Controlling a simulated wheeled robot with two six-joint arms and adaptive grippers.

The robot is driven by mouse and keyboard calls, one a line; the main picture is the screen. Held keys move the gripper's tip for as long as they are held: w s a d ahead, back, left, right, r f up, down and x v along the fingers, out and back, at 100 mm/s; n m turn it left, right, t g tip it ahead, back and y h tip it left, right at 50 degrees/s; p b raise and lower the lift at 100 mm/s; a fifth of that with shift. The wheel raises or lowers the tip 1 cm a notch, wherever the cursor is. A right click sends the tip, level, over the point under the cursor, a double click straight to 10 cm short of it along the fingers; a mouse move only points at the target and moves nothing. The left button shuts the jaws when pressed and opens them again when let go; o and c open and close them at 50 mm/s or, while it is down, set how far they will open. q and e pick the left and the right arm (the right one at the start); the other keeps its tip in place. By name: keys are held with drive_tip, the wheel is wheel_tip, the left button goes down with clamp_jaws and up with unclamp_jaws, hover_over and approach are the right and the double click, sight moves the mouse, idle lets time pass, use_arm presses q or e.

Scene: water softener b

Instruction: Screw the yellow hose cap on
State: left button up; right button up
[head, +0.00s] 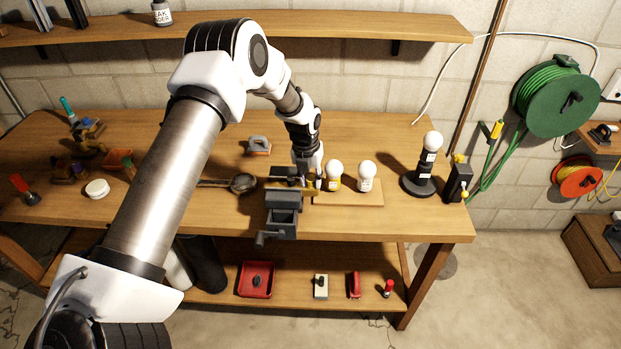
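Small yellow parts sit on a dark box (458,181) at the bench's right end: one on top (460,158) and one low on its front side (464,195). A yellow fitting (496,129) is on the end of the green hose (493,165) by the wall. I cannot tell which yellow part is the hose cap. My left gripper (308,181) points down over the bench, just behind the grey vise and left of the white bulbs, well left of these yellow parts. Its fingertips are small and partly hidden, so their opening is unclear. My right gripper is out of view.
The grey vise (283,215) is at the front edge. Two white bulbs (367,172) stand on a board (349,197). A black lamp with a bulb (428,165) stands left of the dark box. A green hose reel (556,98) hangs on the wall.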

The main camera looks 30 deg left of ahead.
use_arm(q)
drive_tip(key=shift+o, duration=1)
drive_tip(key=shift+w, duration=0.1)
drive_tip(key=shift+r, duration=0.1)
wheel_tip(320, 180, up, 2)
drive_tip(key=shift+r+p, duration=0.15)
drive_tip(key=shift+p, duration=0.45)
